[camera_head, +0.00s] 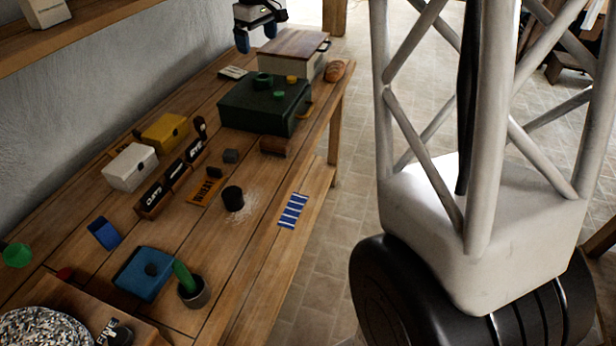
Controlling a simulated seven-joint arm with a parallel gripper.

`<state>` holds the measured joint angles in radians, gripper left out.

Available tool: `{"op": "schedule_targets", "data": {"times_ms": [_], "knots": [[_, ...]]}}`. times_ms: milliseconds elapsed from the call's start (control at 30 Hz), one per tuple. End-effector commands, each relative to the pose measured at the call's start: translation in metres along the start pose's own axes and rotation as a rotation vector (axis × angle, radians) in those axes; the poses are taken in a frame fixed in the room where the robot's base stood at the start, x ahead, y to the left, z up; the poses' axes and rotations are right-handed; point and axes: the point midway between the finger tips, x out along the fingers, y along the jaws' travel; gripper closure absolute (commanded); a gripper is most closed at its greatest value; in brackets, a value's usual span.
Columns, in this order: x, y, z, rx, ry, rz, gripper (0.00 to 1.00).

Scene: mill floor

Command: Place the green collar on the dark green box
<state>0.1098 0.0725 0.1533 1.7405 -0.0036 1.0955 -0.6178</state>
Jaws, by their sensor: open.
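The dark green box (240,112) stands near the far end of the wooden table. A green ring-shaped piece, which looks like the green collar (263,79), appears to rest on the box's lid near its back edge. A smaller green piece (279,95) lies on the lid in front of it. My gripper (257,36) is at the top of the picture, with its blue fingertips apart and nothing seen between them. It is above and behind the green collar, clear of it, close to a white box with a wooden lid.
The white box with a wooden lid (306,66) stands behind the green box, with a small yellow piece (292,79) near it. Bread (336,70) lies to the right. A brown roll (274,146), a black cylinder (232,198) and a yellow box (165,132) stand nearer.

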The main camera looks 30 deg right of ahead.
Motion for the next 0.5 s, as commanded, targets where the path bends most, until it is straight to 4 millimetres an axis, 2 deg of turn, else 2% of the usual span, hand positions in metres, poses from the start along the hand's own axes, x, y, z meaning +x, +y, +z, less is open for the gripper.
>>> {"op": "schedule_targets", "data": {"times_ms": [200, 500], "knots": [[-0.019, -0.045, 0.047, 0.069, 0.019, 0.012, 0.01], [-0.032, -0.104, 0.112, 0.167, 0.045, 0.024, 0.01]]}}
